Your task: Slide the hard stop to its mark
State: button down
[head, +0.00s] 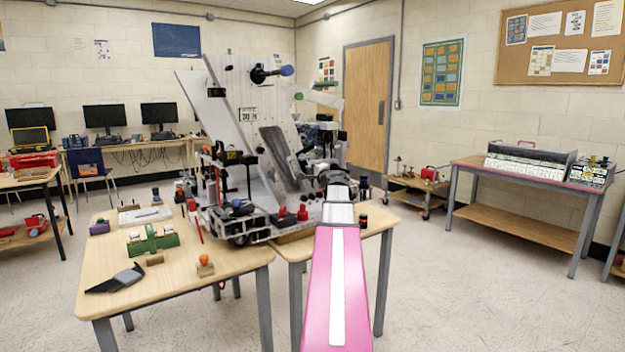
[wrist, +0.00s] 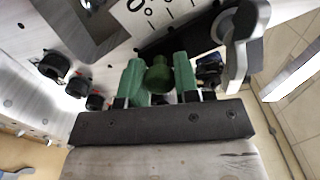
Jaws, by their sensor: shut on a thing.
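In the wrist view my gripper (wrist: 159,66) has two green fingers closed around a dark green knob (wrist: 158,78), which I take to be the handle of the hard stop. The body of the stop is not clear to make out. A white scale plate (wrist: 150,14) with black marks and a "0" lies just beyond the fingers, at the top edge. I cannot tell which line is the mark. In the head view my pink arm reaches to the right side of the robot-like machine (head: 245,150), and the fingers cannot be made out.
In the wrist view a grey lever (wrist: 240,45) stands close to the right of the fingers, and several black knobs (wrist: 55,64) are at left. The machine stands across two wooden tables (head: 180,270) with small loose items at left. Open floor lies at right.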

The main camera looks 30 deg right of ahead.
jog(key=c, duration=0.8)
grip_release()
jog(key=shift+c, duration=0.2)
jog(key=s, duration=1)
jog(key=shift+s+d, duration=0.4)
